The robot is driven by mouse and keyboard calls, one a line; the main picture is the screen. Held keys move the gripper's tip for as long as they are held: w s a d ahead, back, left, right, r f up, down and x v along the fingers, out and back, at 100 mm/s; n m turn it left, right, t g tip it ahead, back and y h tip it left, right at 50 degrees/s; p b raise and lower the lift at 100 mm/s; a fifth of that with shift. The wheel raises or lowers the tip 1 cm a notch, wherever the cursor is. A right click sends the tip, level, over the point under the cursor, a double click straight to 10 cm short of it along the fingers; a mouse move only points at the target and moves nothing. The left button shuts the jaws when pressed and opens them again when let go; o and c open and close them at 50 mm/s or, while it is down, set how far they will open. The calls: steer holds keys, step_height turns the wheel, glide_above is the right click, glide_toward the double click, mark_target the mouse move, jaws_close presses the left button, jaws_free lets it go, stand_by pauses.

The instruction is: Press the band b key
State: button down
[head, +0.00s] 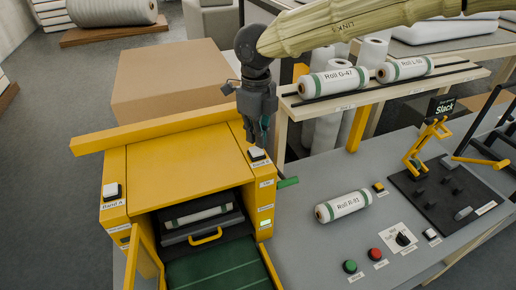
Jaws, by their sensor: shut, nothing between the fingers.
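The band B key (257,154) is a small white key on the right side of the yellow machine's (180,157) top, with a partly covered label in front of it. My gripper (260,142) points down right at this key, shut and empty. Its fingertips overlap the key's far edge in the head view, and I cannot tell whether they touch it. A similar white key, labelled Band A (111,190), is on the machine's left side.
The machine's front door (148,262) stands open, with a roll and a black tray inside. Roll R-91 (343,206) lies on the grey bench to the right. Rolls G-41 (338,81) and another (405,68) rest on a shelf behind. A large cardboard box (165,75) stands behind the machine.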

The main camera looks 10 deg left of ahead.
mark_target(257, 149)
step_height(257, 149, up, 6)
steer(key=p, duration=0.7)
stand_by(0.3)
stand_by(0.5)
